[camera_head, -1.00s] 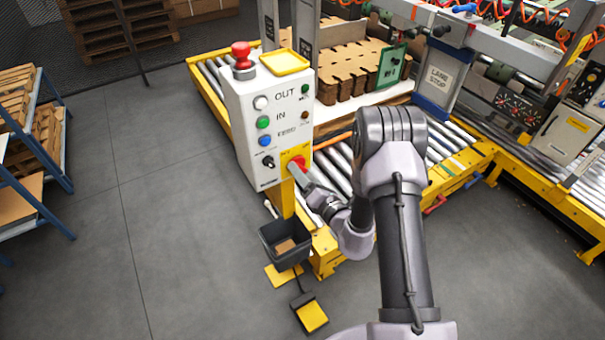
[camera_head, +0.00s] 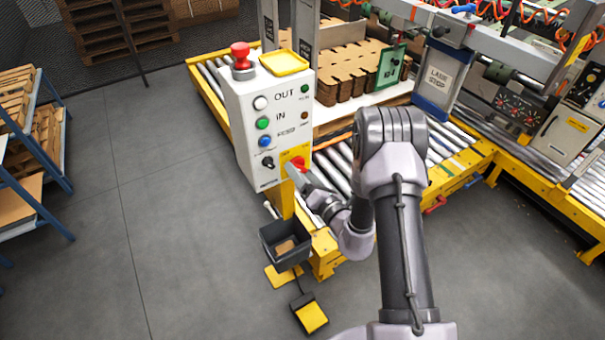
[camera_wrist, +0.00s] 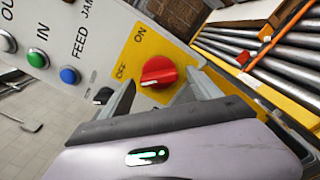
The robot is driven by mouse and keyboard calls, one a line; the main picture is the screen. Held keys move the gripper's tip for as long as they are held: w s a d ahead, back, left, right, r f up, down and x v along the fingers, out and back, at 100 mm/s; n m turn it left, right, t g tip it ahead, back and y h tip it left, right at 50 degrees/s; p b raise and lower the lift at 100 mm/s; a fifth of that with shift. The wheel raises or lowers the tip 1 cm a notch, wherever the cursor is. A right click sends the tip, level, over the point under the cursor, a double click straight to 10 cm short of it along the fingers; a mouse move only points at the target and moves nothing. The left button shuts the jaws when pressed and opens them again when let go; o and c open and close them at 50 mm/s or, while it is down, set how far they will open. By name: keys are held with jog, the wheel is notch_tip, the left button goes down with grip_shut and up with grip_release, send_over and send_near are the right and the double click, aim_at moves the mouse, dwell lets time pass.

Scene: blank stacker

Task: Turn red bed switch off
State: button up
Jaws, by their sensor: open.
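The red rotary switch (camera_wrist: 158,72) sits on a yellow plate (camera_wrist: 136,46) marked ON and OFF, low on the white control box. In the wrist view its ridge lies nearly level across the picture. In the head view the red switch (camera_head: 297,163) is at the box's lower right corner. My gripper (camera_wrist: 165,86) is open, with one finger on each side of the knob in the wrist view. I cannot tell whether the fingers touch it. In the head view my gripper (camera_head: 296,174) is at the switch, just below it.
The control box (camera_head: 240,130) also carries OUT, IN and FEED buttons, a small black selector (camera_head: 267,162) and a red mushroom button (camera_head: 240,52). A dark bin (camera_head: 287,240) hangs below. A roller conveyor (camera_head: 340,165) lies behind my arm.

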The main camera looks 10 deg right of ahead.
jog(key=p+v, duration=0.1)
jog(key=v, duration=1.6)
jog(key=shift+s, duration=0.15)
jog(key=shift+r, duration=0.15)
